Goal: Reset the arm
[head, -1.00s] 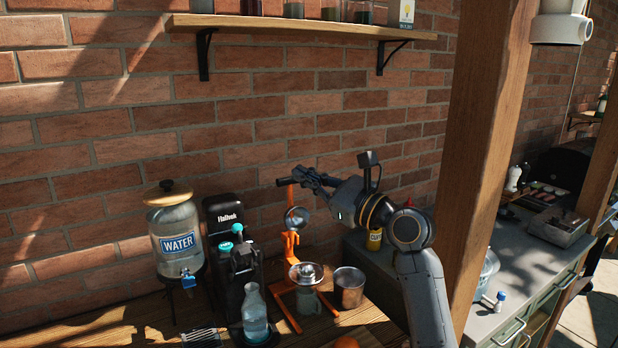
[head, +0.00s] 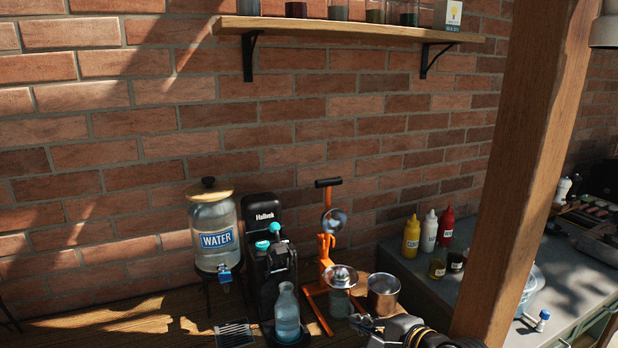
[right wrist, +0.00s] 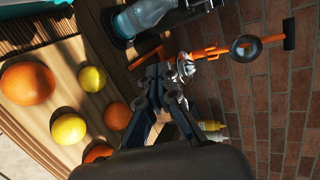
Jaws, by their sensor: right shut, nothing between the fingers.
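My right gripper (head: 378,326) is low at the bottom edge of the head view, in front of the metal cup (head: 383,292). It is shut and empty, and its fingers also show in the right wrist view (right wrist: 158,72). The orange citrus press (head: 325,245) stands just behind and left of it, apart from it, with its handle raised. The press also shows in the right wrist view (right wrist: 215,52). Most of my right arm is below the head view. My left gripper is not in view.
A water dispenser (head: 213,235), a black machine (head: 266,265) and a glass bottle (head: 287,312) stand left of the press. Oranges (right wrist: 27,83) and lemons (right wrist: 69,129) lie on a board. Sauce bottles (head: 429,230) stand on the right counter. A wooden post (head: 520,170) rises at right.

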